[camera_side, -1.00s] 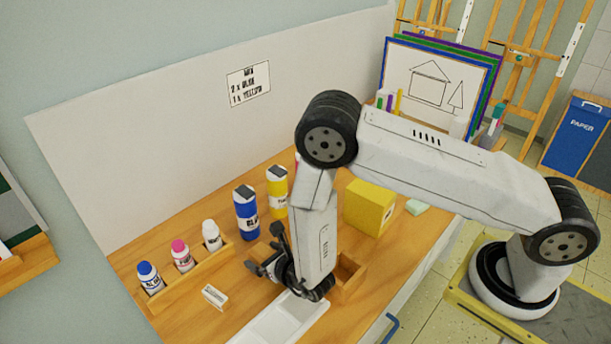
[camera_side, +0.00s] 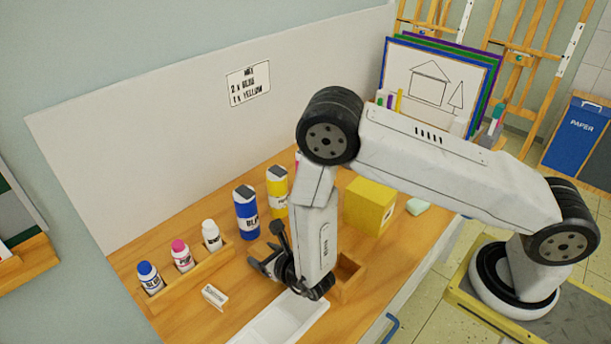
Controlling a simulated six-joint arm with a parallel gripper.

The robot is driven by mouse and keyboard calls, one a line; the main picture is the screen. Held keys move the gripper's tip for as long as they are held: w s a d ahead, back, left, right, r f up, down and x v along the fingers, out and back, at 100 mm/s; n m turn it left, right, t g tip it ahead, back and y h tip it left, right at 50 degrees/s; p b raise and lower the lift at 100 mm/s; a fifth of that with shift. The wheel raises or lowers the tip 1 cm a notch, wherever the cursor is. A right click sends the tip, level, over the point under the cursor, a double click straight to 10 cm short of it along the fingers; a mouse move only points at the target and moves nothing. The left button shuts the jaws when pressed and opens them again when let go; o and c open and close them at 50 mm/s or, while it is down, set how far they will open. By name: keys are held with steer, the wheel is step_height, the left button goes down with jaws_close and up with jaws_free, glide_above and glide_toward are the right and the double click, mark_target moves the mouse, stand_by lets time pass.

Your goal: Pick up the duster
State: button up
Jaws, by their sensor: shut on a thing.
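My gripper (camera_side: 262,264), dark and low over the wooden worktop, points to the left at the lower end of my arm. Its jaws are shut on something. They are small and dark in this view, and the thing between them cannot be made out. I cannot clearly identify a duster anywhere in view. A small white block with dark marks (camera_side: 214,296) lies on the worktop to the left of my gripper, apart from it. A pale green block (camera_side: 417,206) lies at the right, beside the yellow box.
A wooden rack (camera_side: 200,268) with small paint bottles stands at the left. A blue bottle (camera_side: 246,213) and a yellow bottle (camera_side: 278,194) stand behind my gripper. A white tray (camera_side: 285,321), a wooden box (camera_side: 350,276) and a yellow box (camera_side: 370,205) are near my arm.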

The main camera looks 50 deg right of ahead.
mark_target(264, 253)
steer(key=shift+r, duration=4.75)
steer(key=shift+d, duration=0.15)
